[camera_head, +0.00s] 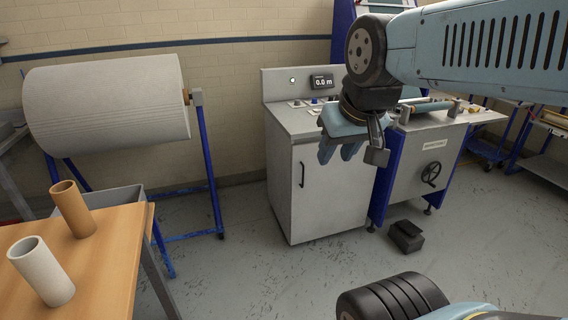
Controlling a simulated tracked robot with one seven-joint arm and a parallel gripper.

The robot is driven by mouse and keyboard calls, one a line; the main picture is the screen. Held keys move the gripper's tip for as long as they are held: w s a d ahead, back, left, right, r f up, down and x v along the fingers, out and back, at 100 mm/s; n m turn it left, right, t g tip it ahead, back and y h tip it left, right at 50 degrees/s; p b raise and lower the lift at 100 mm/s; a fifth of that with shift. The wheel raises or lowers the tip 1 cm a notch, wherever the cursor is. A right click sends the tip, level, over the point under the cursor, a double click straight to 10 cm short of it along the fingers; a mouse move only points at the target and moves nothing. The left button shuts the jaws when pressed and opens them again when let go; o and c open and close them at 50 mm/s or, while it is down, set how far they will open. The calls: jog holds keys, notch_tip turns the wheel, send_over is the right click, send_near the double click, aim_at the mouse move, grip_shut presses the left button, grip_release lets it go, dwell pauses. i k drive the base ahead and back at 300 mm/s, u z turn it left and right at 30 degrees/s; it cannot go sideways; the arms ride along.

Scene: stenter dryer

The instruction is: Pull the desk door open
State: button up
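The desk (290,120) is a light grey cabinet with a sloped control panel and a small display reading 0.0 m. Its door (333,185) is a flat light panel on the front and looks shut. A dark vertical handle (301,174) sits near the door's left edge. My gripper (350,152) hangs from the arm in front of the desk's upper right part and covers some of the door's top. It is to the right of the handle and above it, apart from it. The fingers point down; their gap is hard to make out.
A large white roll (105,105) on a blue stand is at the left. A wooden table (105,262) with a brown tube (73,208) and a white tube (41,271) is at front left. A machine (425,165) with a handwheel adjoins the desk's right. A dark pedal (406,236) lies on the floor. Floor before the door is clear.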

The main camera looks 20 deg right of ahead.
aim_at(333, 197)
jog(key=i, duration=1.1)
